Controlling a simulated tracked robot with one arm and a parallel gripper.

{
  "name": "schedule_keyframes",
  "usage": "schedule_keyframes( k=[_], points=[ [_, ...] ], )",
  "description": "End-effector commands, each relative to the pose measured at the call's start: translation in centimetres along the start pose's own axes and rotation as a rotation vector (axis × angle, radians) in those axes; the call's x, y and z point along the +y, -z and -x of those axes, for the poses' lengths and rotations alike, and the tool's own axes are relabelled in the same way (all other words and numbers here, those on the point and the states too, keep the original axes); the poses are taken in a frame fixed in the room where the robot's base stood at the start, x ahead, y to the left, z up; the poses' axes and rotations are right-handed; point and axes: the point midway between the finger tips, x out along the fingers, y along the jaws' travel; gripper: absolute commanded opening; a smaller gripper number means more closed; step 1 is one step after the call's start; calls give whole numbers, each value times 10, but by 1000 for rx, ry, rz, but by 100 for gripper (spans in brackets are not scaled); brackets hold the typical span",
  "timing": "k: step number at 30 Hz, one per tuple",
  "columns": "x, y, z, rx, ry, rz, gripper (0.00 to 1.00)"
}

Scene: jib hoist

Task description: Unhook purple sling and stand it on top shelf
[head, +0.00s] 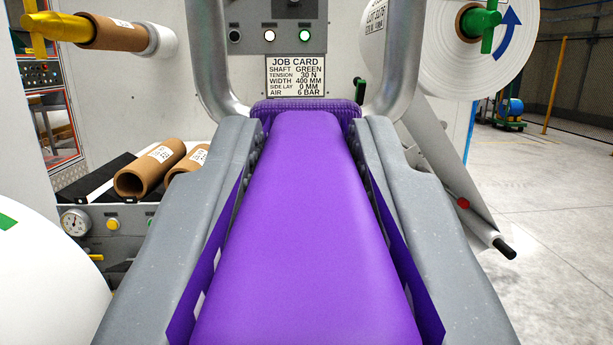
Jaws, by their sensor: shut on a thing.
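The purple sling (303,220) fills the middle of the view, running from the bottom edge up to a ribbed purple end (307,105). My gripper (310,128) has its two grey fingers along the left and right sides of the sling and is shut on it. Two curved silver tubes (210,75) rise on either side of the sling's far end; I cannot tell whether they touch it. No hook or shelf can be made out in this view.
Behind stands a pale machine panel with a job card (296,76) and lamps. Cardboard cores (150,168) lie at left, below a yellow-ended shaft (62,27). A large white roll (425,65) is at upper right. Open floor (555,200) lies at right.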

Motion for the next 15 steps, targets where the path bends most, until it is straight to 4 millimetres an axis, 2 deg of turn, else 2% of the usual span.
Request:
schedule_keyframes(
  k=[15],
  points=[
    [0, 23, 2, -62, 0, 3, 0]
  ],
)
